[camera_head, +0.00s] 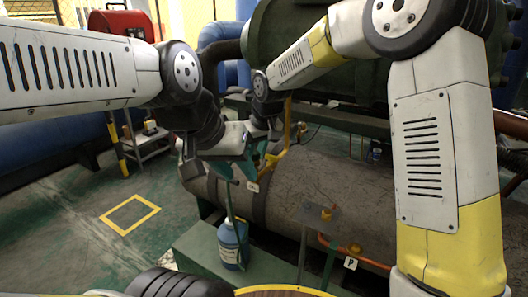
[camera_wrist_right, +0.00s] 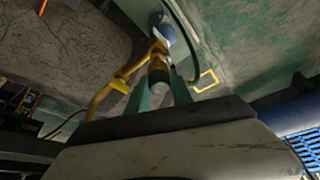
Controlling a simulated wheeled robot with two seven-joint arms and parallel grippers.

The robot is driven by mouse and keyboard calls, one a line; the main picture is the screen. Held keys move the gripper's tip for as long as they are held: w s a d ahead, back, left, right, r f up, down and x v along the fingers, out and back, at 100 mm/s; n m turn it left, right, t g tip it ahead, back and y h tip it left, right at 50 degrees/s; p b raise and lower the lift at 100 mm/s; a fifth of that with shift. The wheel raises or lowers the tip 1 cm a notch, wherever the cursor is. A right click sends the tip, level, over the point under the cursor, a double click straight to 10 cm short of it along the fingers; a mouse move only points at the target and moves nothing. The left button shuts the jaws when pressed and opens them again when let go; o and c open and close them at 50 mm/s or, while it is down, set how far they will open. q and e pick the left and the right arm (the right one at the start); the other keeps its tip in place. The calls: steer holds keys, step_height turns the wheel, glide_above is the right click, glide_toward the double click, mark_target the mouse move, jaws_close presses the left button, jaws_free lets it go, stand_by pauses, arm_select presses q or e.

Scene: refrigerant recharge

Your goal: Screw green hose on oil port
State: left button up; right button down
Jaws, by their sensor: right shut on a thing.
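The green hose (camera_head: 228,205) rises from the blue bottle (camera_head: 232,243) towards my grippers. In the right wrist view, a dark green cylindrical hose end (camera_wrist_right: 159,76) sits between the teal fingers of my right gripper (camera_wrist_right: 160,92), which is shut on it. The yellow pipe (camera_wrist_right: 104,92) that appears to carry the oil port ends right beside the hose end; whether the threads are engaged is hidden. In the head view, my right gripper (camera_head: 261,160) is beside this pipe. My left gripper (camera_head: 232,174) is lower and left; its jaw opening is unclear.
A large grey cylindrical tank (camera_head: 330,190) lies behind and to the right of the bottle. A small tag marked P (camera_head: 350,263) hangs on a copper pipe at the lower right. The floor with a yellow square (camera_head: 130,214) is clear at left.

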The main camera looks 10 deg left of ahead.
steer(key=shift+f, duration=1)
stand_by(0.8)
steer(key=shift+a+m+t, duration=0.15)
steer(key=shift+m+t, duration=0.15)
steer(key=shift+m, duration=0.3)
steer(key=shift+m+h, duration=0.6)
steer(key=shift+m, duration=0.6)
steer(key=m+h, duration=0.1)
steer(key=m, duration=0.1)
steer(key=shift+m+t, duration=0.4)
steer(key=shift+m, duration=0.4)
